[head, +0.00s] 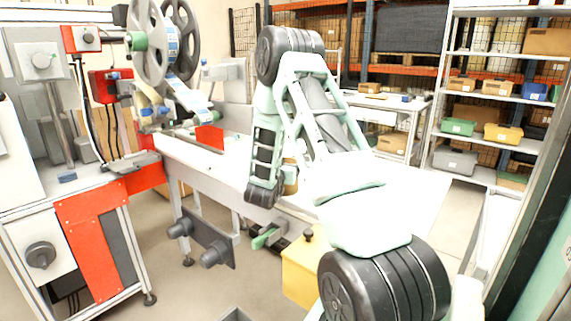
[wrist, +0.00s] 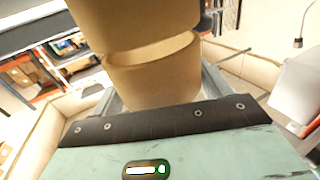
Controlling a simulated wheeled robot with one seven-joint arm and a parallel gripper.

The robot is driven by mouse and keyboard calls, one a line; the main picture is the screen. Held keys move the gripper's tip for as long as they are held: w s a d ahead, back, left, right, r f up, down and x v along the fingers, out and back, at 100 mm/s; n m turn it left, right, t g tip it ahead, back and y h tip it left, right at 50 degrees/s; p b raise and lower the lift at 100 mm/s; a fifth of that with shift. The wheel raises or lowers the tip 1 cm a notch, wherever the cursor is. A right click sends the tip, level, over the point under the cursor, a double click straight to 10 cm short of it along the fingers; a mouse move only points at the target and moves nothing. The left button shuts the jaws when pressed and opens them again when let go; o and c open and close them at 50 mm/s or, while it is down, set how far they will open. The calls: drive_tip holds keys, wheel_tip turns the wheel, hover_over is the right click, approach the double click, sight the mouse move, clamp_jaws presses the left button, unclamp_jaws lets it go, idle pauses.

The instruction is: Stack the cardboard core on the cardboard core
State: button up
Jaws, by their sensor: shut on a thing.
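Two tan cardboard cores show in the wrist view, close together. One core (wrist: 160,78) stands between the fingers of my gripper (wrist: 162,92), which is shut on it. Its curved rim shows. The other core (wrist: 135,18) lies above it in the picture, cut off by the top edge and covering part of that rim. I cannot tell whether the two touch. In the head view a small part of a tan core (head: 290,180) shows beside my wrist, above the white table (head: 400,195). My arm hides the fingers and most of the cores there.
A reel machine (head: 165,45) with large grey reels stands at the left end of the table. A small red bin (head: 209,137) sits near it. The table is bare to the right of my arm. Shelves with boxes (head: 458,127) stand at the back right.

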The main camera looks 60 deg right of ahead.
drive_tip(key=shift+f+b, duration=0.35)
drive_tip(key=shift+f, duration=0.2)
drive_tip(key=o, duration=1)
